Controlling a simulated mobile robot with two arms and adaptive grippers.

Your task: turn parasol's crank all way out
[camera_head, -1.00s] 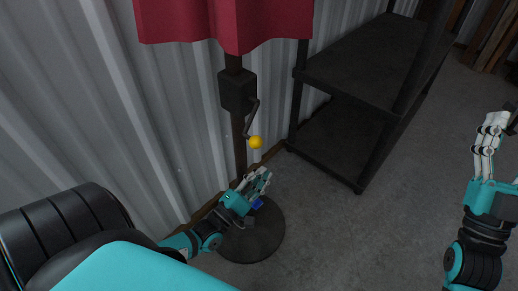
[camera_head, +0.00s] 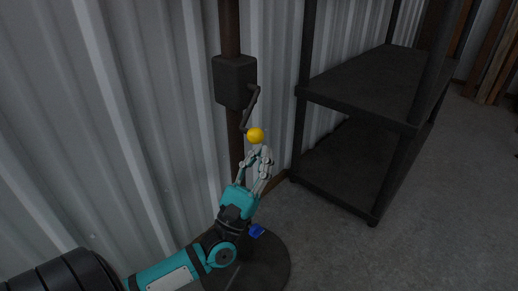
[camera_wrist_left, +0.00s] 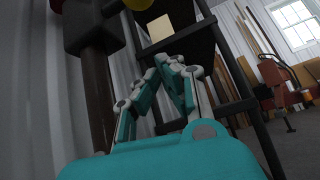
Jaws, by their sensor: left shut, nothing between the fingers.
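The parasol's dark pole (camera_head: 229,30) stands against the metal wall. A black crank box (camera_head: 235,82) is fixed on it, with a bent crank arm (camera_head: 253,104) hanging down to a yellow knob (camera_head: 256,135). In the left wrist view the box (camera_wrist_left: 88,28) is at the upper left and the knob (camera_wrist_left: 138,4) is cut by the top edge. My left gripper (camera_head: 257,153) is just below the knob, fingers pointing up, shut and empty. In the left wrist view its fingertips (camera_wrist_left: 170,62) meet below the knob. My right gripper is out of view.
A black shelf unit (camera_head: 365,88) stands close to the right of the parasol. The round dark base (camera_head: 270,262) with a small blue part (camera_head: 256,231) lies below my left arm. The corrugated wall (camera_head: 130,100) is close behind.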

